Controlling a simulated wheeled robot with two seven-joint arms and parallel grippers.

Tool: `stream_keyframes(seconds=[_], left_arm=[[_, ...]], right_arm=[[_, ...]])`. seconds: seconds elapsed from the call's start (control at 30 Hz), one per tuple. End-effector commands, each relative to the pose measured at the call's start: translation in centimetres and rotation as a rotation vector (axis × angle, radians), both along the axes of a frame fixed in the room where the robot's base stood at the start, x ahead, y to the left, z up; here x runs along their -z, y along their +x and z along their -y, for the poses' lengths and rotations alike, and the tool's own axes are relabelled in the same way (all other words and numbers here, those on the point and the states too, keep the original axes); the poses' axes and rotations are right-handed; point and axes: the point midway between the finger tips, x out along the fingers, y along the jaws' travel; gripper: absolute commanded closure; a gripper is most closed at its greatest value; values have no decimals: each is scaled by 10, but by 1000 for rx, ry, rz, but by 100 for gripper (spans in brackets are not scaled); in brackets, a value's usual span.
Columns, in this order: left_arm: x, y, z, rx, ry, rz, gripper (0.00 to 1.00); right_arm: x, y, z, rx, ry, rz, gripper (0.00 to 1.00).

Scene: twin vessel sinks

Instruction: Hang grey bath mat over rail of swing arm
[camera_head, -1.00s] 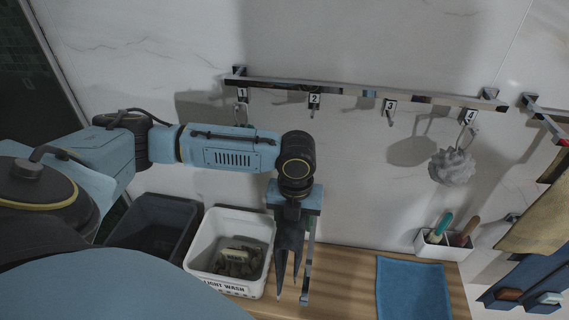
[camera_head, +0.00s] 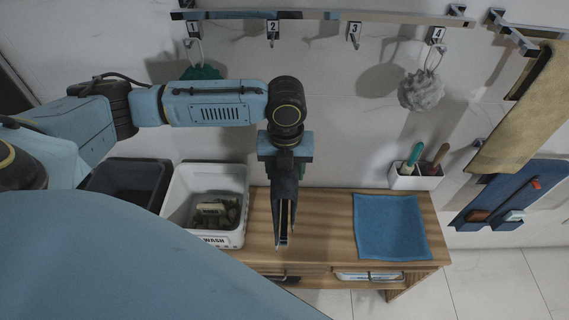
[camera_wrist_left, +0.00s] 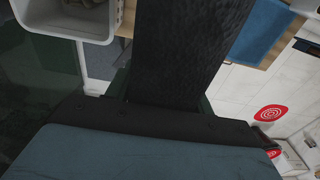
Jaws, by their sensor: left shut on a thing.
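My left gripper (camera_head: 284,238) points down over the wooden bench, between the white basket and the blue cloth. I do not clearly see a grey bath mat. Crumpled grey-green cloth (camera_head: 222,214) lies in the white basket (camera_head: 238,180). My right gripper is not in view.
The wooden bench (camera_head: 325,235) carries a blue cloth (camera_head: 390,228). A dark bin (camera_head: 128,182) stands left of the basket. Above are a numbered hook rail (camera_head: 320,15) and a grey puff (camera_head: 421,92). A brush holder (camera_head: 414,180) and yellow towel (camera_head: 520,115) are at right.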

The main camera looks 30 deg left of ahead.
Motion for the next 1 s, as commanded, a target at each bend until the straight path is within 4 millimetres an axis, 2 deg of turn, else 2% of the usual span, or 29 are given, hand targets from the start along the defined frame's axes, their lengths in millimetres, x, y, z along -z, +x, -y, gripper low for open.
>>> stream_keyframes(seconds=[1.0], left_arm=[[80, 1, 0, 0, -1, 2, 100]], right_arm=[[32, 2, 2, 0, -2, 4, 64]])
